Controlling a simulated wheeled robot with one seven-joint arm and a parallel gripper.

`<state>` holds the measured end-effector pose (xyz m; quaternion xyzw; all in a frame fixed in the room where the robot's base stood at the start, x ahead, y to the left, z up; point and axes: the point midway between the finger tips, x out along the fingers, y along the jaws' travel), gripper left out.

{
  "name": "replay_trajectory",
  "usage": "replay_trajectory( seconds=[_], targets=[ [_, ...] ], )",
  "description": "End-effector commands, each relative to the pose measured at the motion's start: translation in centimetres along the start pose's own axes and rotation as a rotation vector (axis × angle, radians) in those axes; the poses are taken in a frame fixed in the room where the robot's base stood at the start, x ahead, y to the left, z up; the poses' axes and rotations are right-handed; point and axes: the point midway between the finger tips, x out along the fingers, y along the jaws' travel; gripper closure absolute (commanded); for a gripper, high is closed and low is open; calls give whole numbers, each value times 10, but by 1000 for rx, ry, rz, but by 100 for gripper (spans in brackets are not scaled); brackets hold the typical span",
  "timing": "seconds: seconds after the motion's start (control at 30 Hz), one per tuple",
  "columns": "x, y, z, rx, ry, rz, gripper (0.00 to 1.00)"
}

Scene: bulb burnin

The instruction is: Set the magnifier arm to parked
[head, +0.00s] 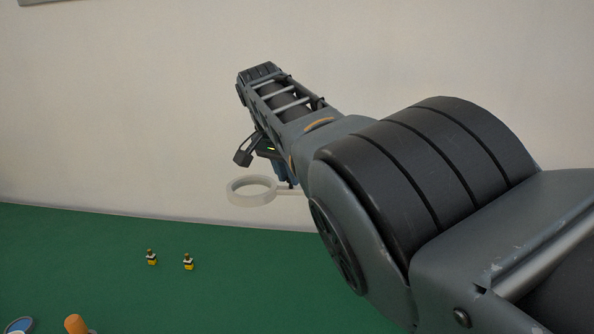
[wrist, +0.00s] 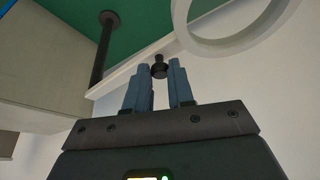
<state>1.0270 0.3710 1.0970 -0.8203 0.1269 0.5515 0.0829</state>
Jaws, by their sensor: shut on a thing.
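The magnifier's pale ring (head: 232,195) hangs above the green bench left of my gripper (head: 286,178) in the head view. In the wrist view the ring (wrist: 222,49) is at the top right, and its pale arm (wrist: 128,72) runs left to a dark post (wrist: 100,55). My gripper (wrist: 159,76) has its blue fingers on either side of a small black knob (wrist: 159,69) on that arm and is shut on it. In the head view my own arm hides the post and most of the magnifier arm.
Two small black-and-yellow items (head: 152,258) (head: 188,262) stand on the green bench (head: 110,290). An orange-topped thing (head: 75,324) and a blue round thing (head: 19,326) are at the lower left. A pale wall (head: 130,100) rises behind. A grey-beige box-like shape (wrist: 40,65) fills the wrist view's left.

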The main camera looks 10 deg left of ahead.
Motion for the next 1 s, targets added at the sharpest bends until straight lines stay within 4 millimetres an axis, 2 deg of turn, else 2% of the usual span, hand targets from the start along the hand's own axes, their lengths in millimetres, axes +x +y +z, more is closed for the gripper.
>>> replay_trajectory(
  seconds=[0.2, 0.23, 0.5, 0.77, 1.0],
  targets=[
    [-2, -2, -4, 2, 11, -12, 100],
    [-2, -2, -4, 2, 11, -12, 76],
    [-1, -1, -3, 1, 8, -8, 52],
    [-2, 0, -3, 1, 6, -6, 52],
    [-18, -1, -3, 0, 7, -8, 52]
  ],
)
